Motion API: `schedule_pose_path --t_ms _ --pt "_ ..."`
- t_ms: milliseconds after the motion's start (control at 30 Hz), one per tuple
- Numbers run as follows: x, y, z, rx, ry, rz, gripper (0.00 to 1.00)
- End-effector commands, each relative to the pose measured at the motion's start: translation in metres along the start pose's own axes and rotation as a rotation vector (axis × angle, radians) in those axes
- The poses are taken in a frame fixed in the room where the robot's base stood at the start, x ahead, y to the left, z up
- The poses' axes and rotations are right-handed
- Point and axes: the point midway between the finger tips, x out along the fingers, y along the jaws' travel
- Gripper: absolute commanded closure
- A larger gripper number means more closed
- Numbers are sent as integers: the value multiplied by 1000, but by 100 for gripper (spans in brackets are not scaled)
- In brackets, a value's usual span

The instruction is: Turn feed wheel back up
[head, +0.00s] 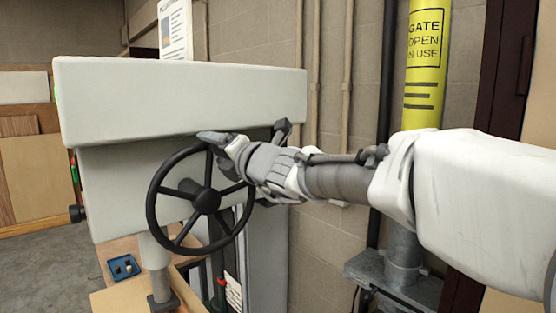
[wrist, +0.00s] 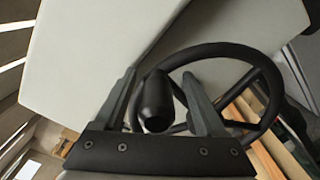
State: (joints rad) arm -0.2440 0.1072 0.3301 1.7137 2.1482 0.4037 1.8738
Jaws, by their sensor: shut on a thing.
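The black feed wheel (head: 206,201) stands upright on the front of a pale grey machine, with a round hub and several spokes. My gripper (head: 215,138) is at the upper right of its rim, reaching in from the right and hiding part of the rim. In the wrist view, my gripper (wrist: 159,74) has its two fingers on either side of the wheel's black handle (wrist: 156,102). The rim of the wheel (wrist: 232,49) curves behind and to the right of the fingers. The head view does not show the finger contact clearly.
The machine's wide grey upper body (head: 180,100) overhangs just above the wheel. A small blue tray (head: 123,267) lies on wood below left. A yellow-sleeved post (head: 425,70) stands behind my arm at right. Wooden panels (head: 30,175) stand at far left beside open floor.

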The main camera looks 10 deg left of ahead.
Motion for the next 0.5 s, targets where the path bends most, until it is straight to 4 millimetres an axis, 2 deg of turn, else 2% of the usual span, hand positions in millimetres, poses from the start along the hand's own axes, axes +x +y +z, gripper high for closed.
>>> schedule_pose_path --t_ms 33,500 --pt "-11 3 10 -9 -20 2 36" --pt "-97 3 -1 -7 -3 2 36"
